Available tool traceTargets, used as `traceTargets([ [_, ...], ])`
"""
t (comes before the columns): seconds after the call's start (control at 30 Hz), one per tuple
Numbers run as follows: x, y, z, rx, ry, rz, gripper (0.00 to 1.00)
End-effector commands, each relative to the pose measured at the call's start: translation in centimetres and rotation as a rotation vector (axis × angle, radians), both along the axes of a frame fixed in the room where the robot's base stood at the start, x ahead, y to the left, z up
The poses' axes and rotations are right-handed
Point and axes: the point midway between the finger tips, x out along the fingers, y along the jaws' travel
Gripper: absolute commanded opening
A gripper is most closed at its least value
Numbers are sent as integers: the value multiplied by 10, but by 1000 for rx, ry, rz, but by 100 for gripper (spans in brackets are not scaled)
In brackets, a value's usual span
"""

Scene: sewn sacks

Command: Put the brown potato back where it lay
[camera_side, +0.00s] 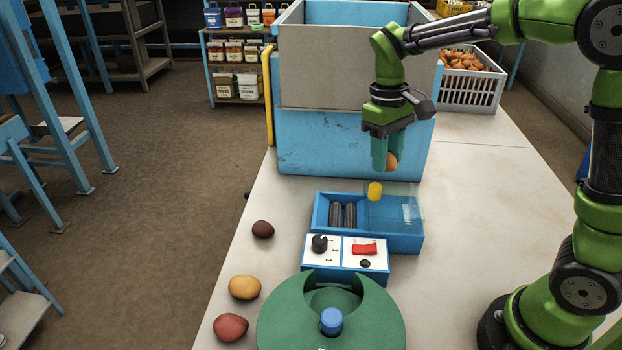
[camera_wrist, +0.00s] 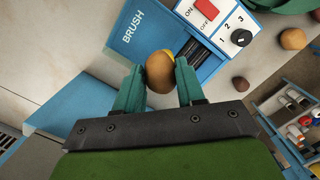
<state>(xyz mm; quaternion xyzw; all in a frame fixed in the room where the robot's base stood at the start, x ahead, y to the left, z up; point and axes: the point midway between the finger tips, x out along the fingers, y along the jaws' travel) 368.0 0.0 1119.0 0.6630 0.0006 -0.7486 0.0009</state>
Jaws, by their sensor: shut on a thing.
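My gripper (camera_side: 382,160) is shut on an orange-brown potato (camera_side: 392,162), held in the air above the blue brush box (camera_side: 403,242). In the wrist view the potato (camera_wrist: 160,74) sits between the two green fingers (camera_wrist: 158,84). A small dark brown potato (camera_side: 262,229) lies on the table left of the box; it also shows in the wrist view (camera_wrist: 240,83). A yellow-orange potato (camera_side: 244,287) and a red potato (camera_side: 230,327) lie nearer the front, along the table's left edge.
A switch panel (camera_side: 346,258) and a green round machine (camera_side: 282,319) with a blue knob are in front. A large blue-grey bin (camera_side: 340,140) stands behind. A grey crate (camera_side: 471,88) stands back right. The right tabletop is clear.

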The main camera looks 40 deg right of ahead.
Motion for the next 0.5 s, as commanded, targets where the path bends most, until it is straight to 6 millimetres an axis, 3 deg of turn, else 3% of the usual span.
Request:
traceTargets([
  [0.27,6,7,-13,4,23,-12,4],
  [0.5,33,28,-33,4,16,-361,4],
])
